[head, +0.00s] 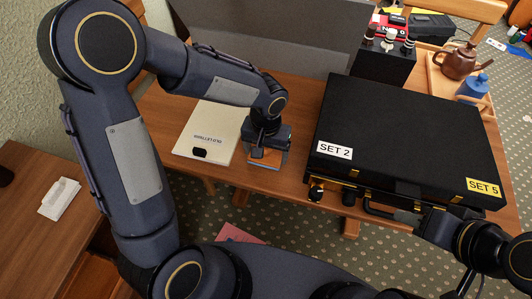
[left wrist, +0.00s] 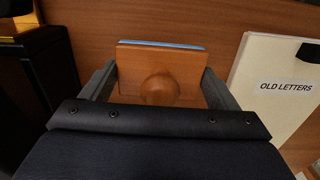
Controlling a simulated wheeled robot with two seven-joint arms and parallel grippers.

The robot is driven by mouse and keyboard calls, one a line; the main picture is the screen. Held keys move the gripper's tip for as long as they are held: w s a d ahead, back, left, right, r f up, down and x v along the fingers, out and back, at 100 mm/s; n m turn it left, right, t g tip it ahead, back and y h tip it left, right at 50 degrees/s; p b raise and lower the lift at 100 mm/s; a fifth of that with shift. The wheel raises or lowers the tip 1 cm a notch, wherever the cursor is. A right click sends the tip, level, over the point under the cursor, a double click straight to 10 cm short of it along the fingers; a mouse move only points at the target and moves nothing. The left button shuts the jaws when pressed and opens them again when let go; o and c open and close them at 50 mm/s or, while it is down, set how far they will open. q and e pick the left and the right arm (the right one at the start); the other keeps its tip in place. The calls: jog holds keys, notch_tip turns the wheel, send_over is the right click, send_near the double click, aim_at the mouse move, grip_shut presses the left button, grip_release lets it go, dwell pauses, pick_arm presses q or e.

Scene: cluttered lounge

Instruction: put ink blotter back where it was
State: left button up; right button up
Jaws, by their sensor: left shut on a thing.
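The ink blotter, a wooden block with a round knob and a blue edge, shows in the left wrist view (left wrist: 135,62) and in the head view (head: 262,155). My left gripper (head: 267,152) is shut on it, with one finger at each side in the left wrist view (left wrist: 160,82). The blotter is over the wooden table (head: 294,88), between the white Old Letters folder and the black case. I cannot tell whether it touches the tabletop. My right gripper (head: 408,217) is by the front of the black case; its fingers are not clear.
The white Old Letters folder (head: 216,122) lies left of the blotter. The large black case (head: 405,125), labelled Set 2 and Set 5, fills the table to the right. Behind it are a black box (head: 382,66) and a tray (head: 436,86) with a brown teapot (head: 457,63).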

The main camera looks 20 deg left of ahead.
pick_arm(q)
jog(key=shift+f, duration=0.85)
